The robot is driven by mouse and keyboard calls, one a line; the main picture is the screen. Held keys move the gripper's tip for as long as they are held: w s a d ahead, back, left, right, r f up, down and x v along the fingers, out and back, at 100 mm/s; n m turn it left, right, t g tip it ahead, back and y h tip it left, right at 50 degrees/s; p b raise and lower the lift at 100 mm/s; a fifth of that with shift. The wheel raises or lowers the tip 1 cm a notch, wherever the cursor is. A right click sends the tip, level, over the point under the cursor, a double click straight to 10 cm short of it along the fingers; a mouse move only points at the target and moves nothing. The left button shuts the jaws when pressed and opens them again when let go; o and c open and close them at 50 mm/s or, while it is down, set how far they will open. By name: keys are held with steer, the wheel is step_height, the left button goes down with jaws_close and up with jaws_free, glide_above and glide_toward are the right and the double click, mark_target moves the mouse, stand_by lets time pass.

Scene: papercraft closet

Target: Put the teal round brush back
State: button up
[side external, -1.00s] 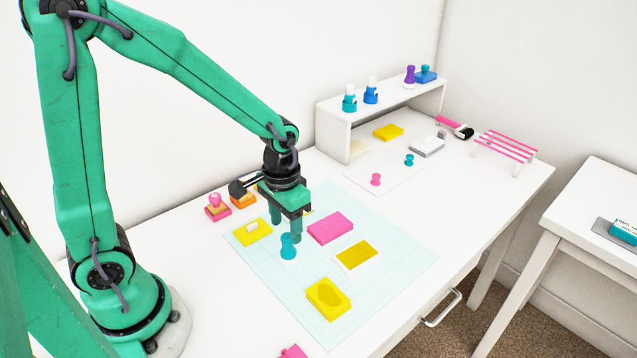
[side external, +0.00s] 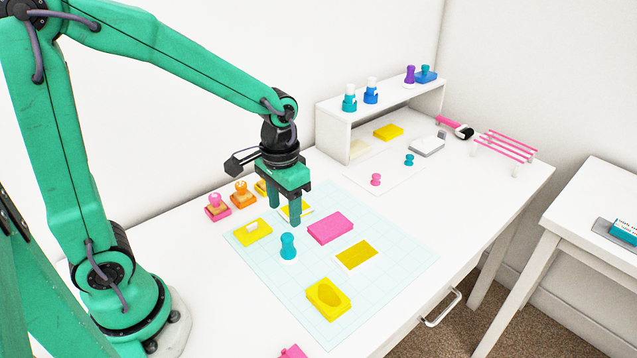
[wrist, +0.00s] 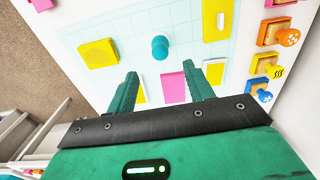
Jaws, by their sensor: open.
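A teal round brush (side external: 288,246) with a knobbed handle and a pale base stands upright on the pale blue grid mat (side external: 385,280). It also shows from above in the wrist view (wrist: 160,47). My gripper (side external: 285,213) is open and empty. It hangs above the mat, just behind the brush and apart from it in the side view. In the wrist view the fingers (wrist: 172,70) are spread, with the brush beyond their tips.
A pink block (side external: 330,227) and several yellow pieces lie around the brush. Stamps such as the pink one (side external: 217,207) line the mat's back left. A white shelf (side external: 333,125) holds bottles. A small teal knob (side external: 409,159) and a pink one (side external: 376,179) stand before it.

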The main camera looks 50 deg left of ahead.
steer(key=shift+s+r, duration=0.2)
steer(key=shift+r, duration=0.2)
steer(key=s+a+r+t, duration=0.2)
steer(key=s+r+t, duration=0.3)
steer(key=s+r, duration=0.4)
steer(key=shift+a+r+t, duration=0.15)
steer(key=shift+r+t, duration=0.15)
steer(key=shift+r, duration=0.65)
